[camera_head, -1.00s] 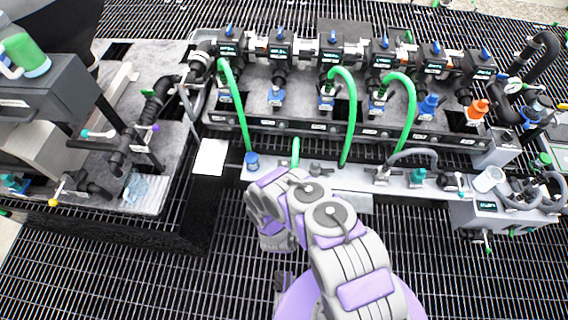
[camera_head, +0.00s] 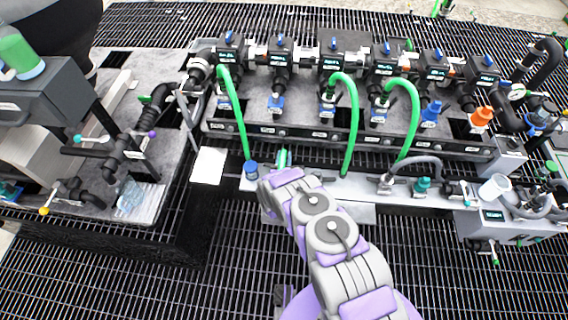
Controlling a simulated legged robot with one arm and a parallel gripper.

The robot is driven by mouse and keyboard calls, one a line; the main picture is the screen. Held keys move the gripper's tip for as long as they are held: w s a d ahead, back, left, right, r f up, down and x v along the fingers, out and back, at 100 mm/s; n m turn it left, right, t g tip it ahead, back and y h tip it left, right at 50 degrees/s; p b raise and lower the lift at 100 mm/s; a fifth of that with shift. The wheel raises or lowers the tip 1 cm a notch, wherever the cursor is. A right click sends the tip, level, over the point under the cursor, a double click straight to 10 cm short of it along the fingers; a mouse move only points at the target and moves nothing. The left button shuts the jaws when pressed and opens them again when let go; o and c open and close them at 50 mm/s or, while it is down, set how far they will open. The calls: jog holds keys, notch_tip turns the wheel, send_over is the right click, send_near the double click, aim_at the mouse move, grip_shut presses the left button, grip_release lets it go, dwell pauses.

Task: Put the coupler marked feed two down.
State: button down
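My purple and grey arm reaches up from the bottom to the front rail (camera_head: 350,187). My gripper (camera_head: 272,200) is at its far end, mostly hidden by my own wrist, so its fingers do not show. A short green piece (camera_head: 282,158) stands just beyond the wrist; I cannot tell whether I hold it. A blue coupler (camera_head: 251,170) stands on the rail just left of the wrist. A teal coupler (camera_head: 422,185) is farther right on the rail. No marking for feed two is readable, so I cannot tell which coupler it is.
Behind the rail is a manifold with several blue-handled valves (camera_head: 333,60) and green hoses (camera_head: 352,120) hanging toward the rail. A blue coupler (camera_head: 431,110) and an orange one (camera_head: 481,116) sit at its right. A white card (camera_head: 208,165) lies left. A white cup (camera_head: 494,187) stands right.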

aim_at(284, 162)
notch_tip(284, 162, down, 3)
jog(key=shift+s+f+b, duration=0.1)
jog(key=shift+s+b, duration=0.05)
jog(key=shift+b, duration=0.35)
jog(key=c, duration=0.8)
grip_release()
jog(key=s+p, duration=0.1)
jog(key=s, duration=1.1)
jog(key=shift+a, duration=0.2)
